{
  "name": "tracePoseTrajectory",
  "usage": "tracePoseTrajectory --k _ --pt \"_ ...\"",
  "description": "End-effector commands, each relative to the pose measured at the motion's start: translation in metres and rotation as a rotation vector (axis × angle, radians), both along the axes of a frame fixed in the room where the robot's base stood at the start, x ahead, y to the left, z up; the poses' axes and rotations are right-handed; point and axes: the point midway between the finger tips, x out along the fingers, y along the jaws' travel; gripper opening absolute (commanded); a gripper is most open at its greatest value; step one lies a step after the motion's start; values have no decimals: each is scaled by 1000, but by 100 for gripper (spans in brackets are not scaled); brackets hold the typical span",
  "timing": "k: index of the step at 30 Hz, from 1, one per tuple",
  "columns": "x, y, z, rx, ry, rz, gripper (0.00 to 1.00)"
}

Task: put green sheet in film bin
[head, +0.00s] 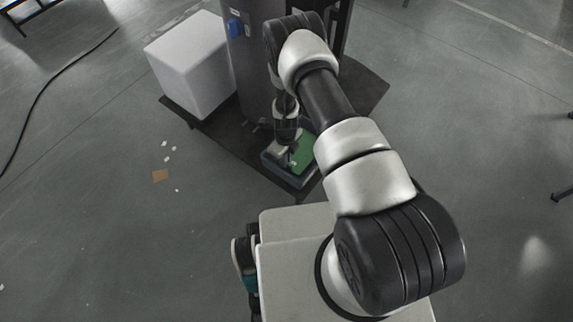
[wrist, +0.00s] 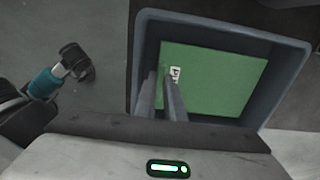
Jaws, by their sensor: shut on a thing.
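The green sheet (wrist: 220,80) lies flat-looking inside the mouth of a blue-grey bin, within its walls. The bin (wrist: 303,75) is open-topped, and I see no name on it; it also shows in the head view (head: 296,181). My gripper (wrist: 167,72) points down into the bin, its two fingers close together and shut on the sheet near its left side. A small white label with a dark mark shows beside the fingertips. In the head view, my gripper (head: 289,161) is over the bin and the green sheet (head: 304,150) shows to its right. The exact contact is hidden.
The bin sits on a dark base plate (head: 235,150) by a dark column. A white block (head: 190,65) stands at its left. Small scraps and a brown square (head: 160,176) lie on the floor at left. A cable (head: 45,85) runs farther left. Open floor lies right.

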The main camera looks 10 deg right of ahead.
Motion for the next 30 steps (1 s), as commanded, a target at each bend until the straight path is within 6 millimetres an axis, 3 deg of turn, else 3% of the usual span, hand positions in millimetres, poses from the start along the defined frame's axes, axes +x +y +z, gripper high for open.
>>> tracePoseTrajectory --k 8,19,20,21,30 --pt "0 0 -36 1 1 -1 0" --pt "0 0 -39 0 0 0 0" --pt "0 0 -38 1 -1 0 13" --pt "0 0 -38 1 -1 0 17" --pt "0 0 -36 1 -1 0 17"
